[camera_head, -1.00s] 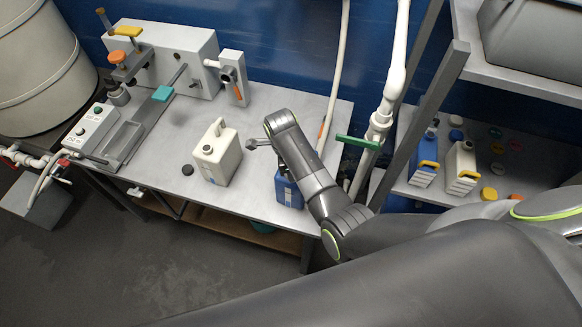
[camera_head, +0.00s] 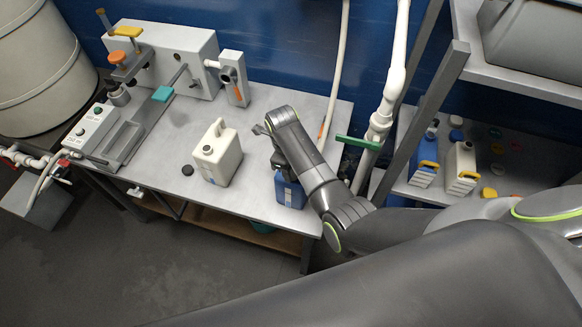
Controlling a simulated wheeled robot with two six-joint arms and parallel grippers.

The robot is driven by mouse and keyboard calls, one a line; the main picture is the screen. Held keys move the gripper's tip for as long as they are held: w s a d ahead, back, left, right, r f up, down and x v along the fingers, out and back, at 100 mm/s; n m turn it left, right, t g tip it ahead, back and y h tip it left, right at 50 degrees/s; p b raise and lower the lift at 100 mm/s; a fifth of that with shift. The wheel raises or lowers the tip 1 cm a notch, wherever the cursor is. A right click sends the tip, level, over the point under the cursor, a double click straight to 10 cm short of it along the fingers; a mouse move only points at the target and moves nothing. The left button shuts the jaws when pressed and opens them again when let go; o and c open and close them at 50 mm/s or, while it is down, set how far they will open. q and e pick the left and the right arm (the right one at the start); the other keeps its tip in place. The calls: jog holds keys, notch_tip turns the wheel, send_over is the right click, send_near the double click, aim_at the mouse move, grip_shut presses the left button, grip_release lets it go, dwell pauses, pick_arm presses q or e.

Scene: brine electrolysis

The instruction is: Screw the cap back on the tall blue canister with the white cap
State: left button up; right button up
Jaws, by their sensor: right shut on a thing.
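The blue canister (camera_head: 289,190) stands upright near the right front edge of the grey work table, with a pale label on its side. My right arm reaches over it from the right. My right gripper (camera_head: 284,166) points down at the canister's top and is shut, but its fingertips are mostly hidden behind my wrist. The white cap is hidden there, so I cannot see how it sits on the neck. My left gripper is not in view.
A cream canister (camera_head: 218,155) stands left of the blue one, with a dark round cap (camera_head: 187,170) on the table (camera_head: 262,100) beside it. A bench device (camera_head: 165,60) fills the back left. A white pipe with a green lever (camera_head: 357,142) and a shelf of canisters (camera_head: 462,165) are right.

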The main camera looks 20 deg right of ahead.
jog(key=m, duration=0.5)
jog(key=shift+m+y, duration=0.3)
jog(key=shift+m, duration=0.1)
jog(key=o, duration=1.2)
jog(key=shift+c, duration=0.2)
jog(key=shift+r, duration=2.25)
